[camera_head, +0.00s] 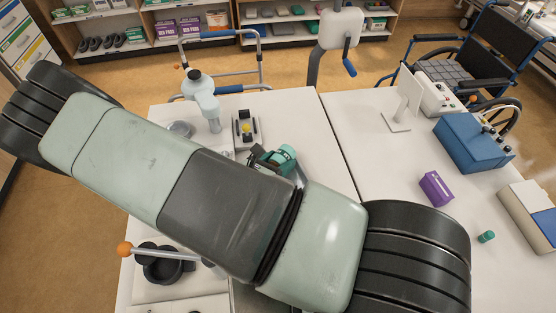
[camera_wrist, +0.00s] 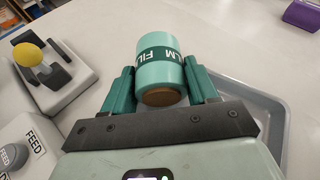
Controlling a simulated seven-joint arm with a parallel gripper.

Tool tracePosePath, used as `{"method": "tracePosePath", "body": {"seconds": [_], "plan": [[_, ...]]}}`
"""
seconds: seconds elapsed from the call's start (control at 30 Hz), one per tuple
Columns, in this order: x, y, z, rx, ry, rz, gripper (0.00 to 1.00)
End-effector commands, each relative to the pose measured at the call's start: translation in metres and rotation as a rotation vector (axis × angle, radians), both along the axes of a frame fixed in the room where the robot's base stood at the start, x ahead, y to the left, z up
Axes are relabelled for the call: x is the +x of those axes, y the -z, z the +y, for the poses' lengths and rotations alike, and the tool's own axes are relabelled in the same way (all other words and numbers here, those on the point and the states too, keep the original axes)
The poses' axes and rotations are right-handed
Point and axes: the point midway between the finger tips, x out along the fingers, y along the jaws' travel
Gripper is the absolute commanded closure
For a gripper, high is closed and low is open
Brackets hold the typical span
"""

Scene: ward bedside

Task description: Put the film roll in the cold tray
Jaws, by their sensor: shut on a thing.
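The film roll is a light teal cylinder with a dark green band lettered "FILM" and a brown core end. In the wrist view the film roll (camera_wrist: 158,62) sits between the two green fingers of my gripper (camera_wrist: 160,80), which is shut on it. A shallow grey tray (camera_wrist: 277,112) lies beneath and to the right of the gripper; I see no label that confirms it as the cold tray. In the head view the film roll (camera_head: 284,156) shows just past my arm, with my gripper (camera_head: 272,160) around it. My arm hides most of the tray there.
A device with a yellow knob (camera_wrist: 28,55) and a box marked "FEED" (camera_wrist: 38,140) stand left of the gripper. A purple box (camera_head: 436,188), a small green cylinder (camera_head: 487,237) and a blue case (camera_head: 468,142) are on the right table. White tabletop beyond the roll is clear.

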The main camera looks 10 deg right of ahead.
Motion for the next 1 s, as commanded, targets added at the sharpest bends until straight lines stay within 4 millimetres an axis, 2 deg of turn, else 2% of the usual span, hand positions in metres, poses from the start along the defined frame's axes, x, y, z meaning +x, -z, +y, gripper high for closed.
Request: {"method": "tracePosePath", "body": {"seconds": [0.23,0.27,0.33,0.57,0.73,1.0], "plan": [[0.000,0.008,0.000,0.000,0.001,0.000,0.81],[0.000,0.008,0.000,0.001,0.000,0.001,0.40],[0.000,0.008,0.000,0.001,0.000,0.001,0.31],[0.000,0.007,0.000,0.001,-0.001,0.001,0.31],[0.000,-0.007,0.002,0.002,-0.001,-0.002,0.31],[-0.037,-0.027,0.044,0.004,-0.003,-0.001,0.31]]}}
